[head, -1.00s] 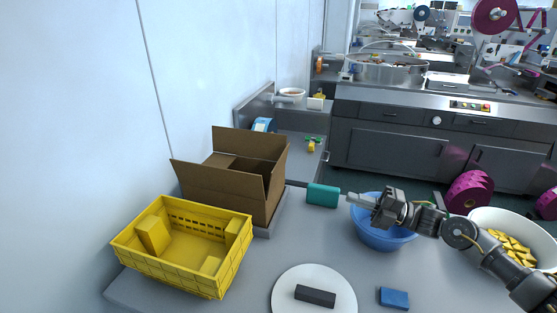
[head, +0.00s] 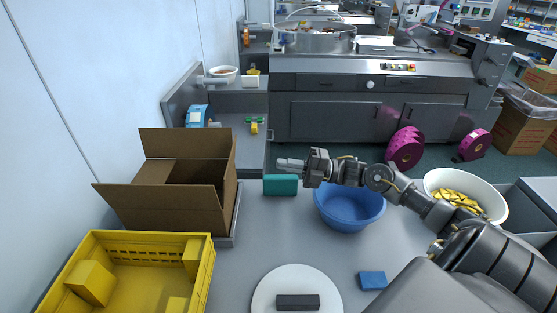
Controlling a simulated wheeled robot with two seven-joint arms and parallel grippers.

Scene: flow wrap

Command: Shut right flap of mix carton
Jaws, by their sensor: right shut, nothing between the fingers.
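The mix carton (head: 165,208) is an open brown cardboard box at left on the table in the head view. Its back flap (head: 185,142) stands up and its front flap (head: 160,200) leans outward towards me. Its right flap (head: 229,168) stands roughly upright along the right side, seen nearly edge-on. Part of the inside is hidden by the front flap. My right gripper (head: 280,164) is shut and empty. It points left, to the right of the carton and apart from it, over the far side of a teal block (head: 280,187). My left gripper is not in view.
A yellow crate (head: 205,275) with yellow blocks stands in front of the carton. A blue bowl (head: 350,215) is under my right arm. A white plate (head: 270,288) with a dark bar (head: 297,302), a blue block (head: 372,280) and a white bowl (head: 440,180) stand nearer or rightward.

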